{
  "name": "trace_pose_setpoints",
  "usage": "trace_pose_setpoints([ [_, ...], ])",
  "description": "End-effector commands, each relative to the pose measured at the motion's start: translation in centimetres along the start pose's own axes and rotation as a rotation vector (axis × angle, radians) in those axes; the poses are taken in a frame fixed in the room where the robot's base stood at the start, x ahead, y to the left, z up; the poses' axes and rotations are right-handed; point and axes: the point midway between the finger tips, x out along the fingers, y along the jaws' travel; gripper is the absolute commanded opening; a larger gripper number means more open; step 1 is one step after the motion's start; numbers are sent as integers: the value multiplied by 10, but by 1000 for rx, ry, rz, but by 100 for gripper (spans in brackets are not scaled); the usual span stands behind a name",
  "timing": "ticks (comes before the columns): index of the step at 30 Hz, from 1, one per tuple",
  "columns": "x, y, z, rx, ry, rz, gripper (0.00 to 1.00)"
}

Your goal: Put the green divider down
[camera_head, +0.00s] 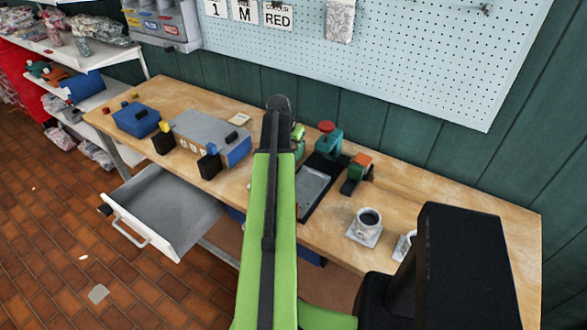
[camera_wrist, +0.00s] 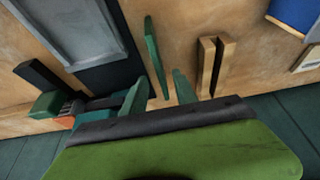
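The green divider (camera_wrist: 154,52) is a thin dark-green plate, seen nearly edge-on in the wrist view above the wooden tabletop. My gripper (camera_wrist: 161,78) has its two green fingers apart, one on each side of the divider's near end. A gap shows between the divider and each finger, so the gripper looks open and not clamped on it. I cannot tell how the divider's lower edge meets the table. In the head view my arm hides most of this spot.
A slotted wooden block (camera_wrist: 214,62) stands right of the divider. A grey-screened tablet (camera_head: 314,184) lies nearby, with a red-topped teal object (camera_head: 327,138) behind it. A cup (camera_head: 368,220) stands to the right. An open drawer (camera_head: 165,205) juts out at left.

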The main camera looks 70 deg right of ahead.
Motion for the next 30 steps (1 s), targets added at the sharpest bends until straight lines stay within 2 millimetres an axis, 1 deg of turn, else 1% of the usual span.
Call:
trace_pose_setpoints([
  [1,13,0,2,0,0,0,35],
  [6,12,0,0,-1,0,-1,35],
  [8,16,-1,1,-1,0,-1,35],
  [11,31,-3,3,-1,0,-1,35],
  [15,58,-5,5,-1,0,0,35],
  [17,64,-5,4,-1,0,-1,35],
  [30,63,-4,3,-1,0,-1,35],
])
